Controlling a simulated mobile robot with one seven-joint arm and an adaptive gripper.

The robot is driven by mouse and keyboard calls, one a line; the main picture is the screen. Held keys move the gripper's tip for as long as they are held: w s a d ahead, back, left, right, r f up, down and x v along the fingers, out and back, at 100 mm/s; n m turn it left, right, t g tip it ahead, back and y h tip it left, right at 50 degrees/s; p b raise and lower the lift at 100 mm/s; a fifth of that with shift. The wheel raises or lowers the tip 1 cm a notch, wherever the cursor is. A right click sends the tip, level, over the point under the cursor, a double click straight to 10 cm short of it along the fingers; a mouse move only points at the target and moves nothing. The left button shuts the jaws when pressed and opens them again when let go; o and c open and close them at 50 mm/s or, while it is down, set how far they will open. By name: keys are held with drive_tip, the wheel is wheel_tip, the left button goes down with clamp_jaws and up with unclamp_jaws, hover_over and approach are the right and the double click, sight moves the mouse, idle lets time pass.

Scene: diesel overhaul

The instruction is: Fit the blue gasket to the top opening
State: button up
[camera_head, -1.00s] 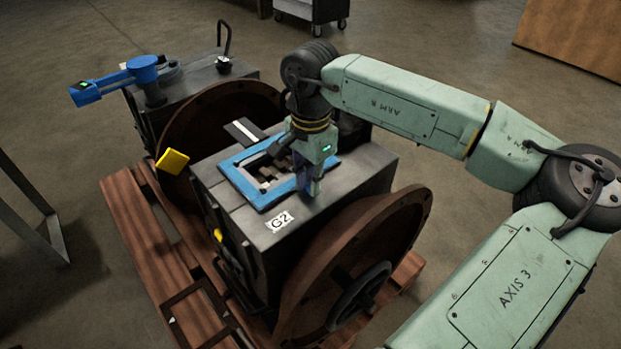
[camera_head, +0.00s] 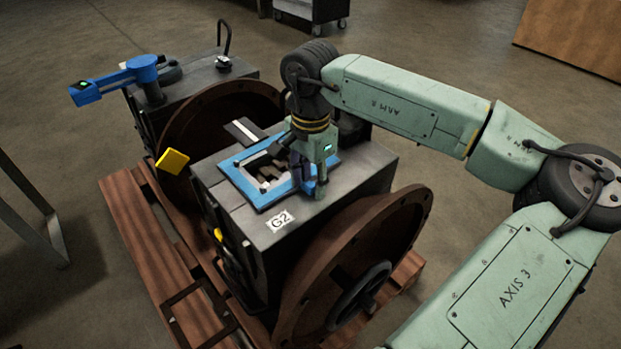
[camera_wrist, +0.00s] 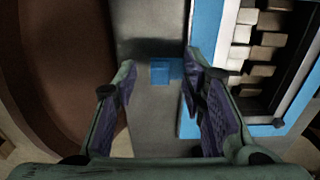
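The blue gasket (camera_head: 239,184) is a square frame lying on top of the dark engine block marked G2, around the top opening (camera_head: 270,172). A pale rim shows inside the frame. The wrist view shows one side of the gasket (camera_wrist: 207,35) and a small blue tab (camera_wrist: 164,72). My gripper (camera_head: 309,190) is low over the block at the gasket's right side, pointing down. My gripper hides part of the gasket's right side.
A rusty flywheel (camera_head: 385,235) stands close in front of the block, with a handwheel (camera_head: 360,290) on it. A second unit with a blue clamp-like part (camera_head: 142,70) stands behind left. A yellow plate (camera_head: 172,161) sits left. Everything rests on a wooden pallet (camera_head: 150,250).

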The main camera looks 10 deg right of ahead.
drive_tip(key=shift+r, duration=0.1)
wheel_tip(320, 180, up, 12)
idle(0.5)
drive_tip(key=shift+s+a, duration=0.1)
